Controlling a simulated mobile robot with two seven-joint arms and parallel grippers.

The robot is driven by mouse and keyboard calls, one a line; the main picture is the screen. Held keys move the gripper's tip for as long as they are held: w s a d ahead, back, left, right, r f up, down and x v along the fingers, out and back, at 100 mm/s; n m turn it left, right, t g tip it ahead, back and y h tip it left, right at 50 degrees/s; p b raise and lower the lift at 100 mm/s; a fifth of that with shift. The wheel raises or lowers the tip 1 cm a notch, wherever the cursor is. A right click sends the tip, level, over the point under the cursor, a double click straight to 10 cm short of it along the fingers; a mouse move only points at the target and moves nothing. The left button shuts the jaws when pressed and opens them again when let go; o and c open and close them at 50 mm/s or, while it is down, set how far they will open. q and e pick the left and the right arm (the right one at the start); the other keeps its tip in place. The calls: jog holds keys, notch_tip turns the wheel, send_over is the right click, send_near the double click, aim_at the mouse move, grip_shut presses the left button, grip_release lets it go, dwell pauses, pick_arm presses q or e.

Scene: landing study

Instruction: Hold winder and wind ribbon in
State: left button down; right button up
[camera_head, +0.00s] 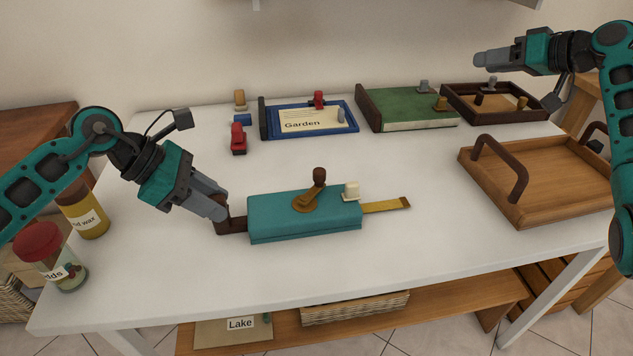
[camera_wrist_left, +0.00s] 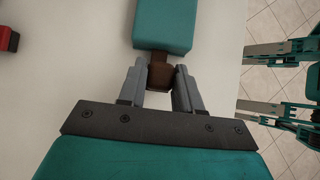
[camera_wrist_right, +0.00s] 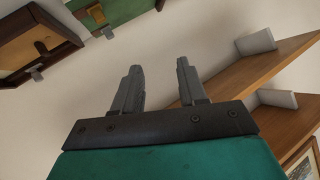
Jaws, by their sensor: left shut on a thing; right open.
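The winder (camera_head: 275,222) is a teal box lying on the white table, with a dark brown grip block (camera_head: 236,225) at its left end. A brass crank (camera_head: 306,202) with a dark brown knob (camera_head: 319,176) is on its top, beside a cream peg (camera_head: 351,190). A yellow ribbon (camera_head: 386,206) sticks out of its right end. My left gripper (camera_head: 222,212) is shut on the brown grip block; the left wrist view shows the block (camera_wrist_left: 160,76) between the fingers. My right gripper (camera_head: 480,59) is open and empty, raised above the table's back right; its fingers show apart in the right wrist view (camera_wrist_right: 157,85).
A wooden tray (camera_head: 545,185) with dark handles stands at the right. A blue frame (camera_head: 268,120), a green book (camera_head: 400,105) and a brown tray (camera_head: 450,100) line the back. A red block (camera_head: 238,140) lies at back left. Jars (camera_head: 60,270) stand at left.

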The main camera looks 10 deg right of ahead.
jog(key=a+n+g+y, duration=0.1)
jog(key=a+n+g, duration=0.25)
jog(key=a, duration=1.05)
jog(key=n+g+h, duration=0.4)
jog(key=n+g, duration=0.2)
jog(key=n, duration=0.2)
send_over(321, 171)
jog(key=s+d, duration=0.1)
jog(key=d, duration=0.1)
notch_tip(321, 171, down, 7)
jog(key=shift+x, duration=3.3)
jog(key=shift+s, duration=0.15)
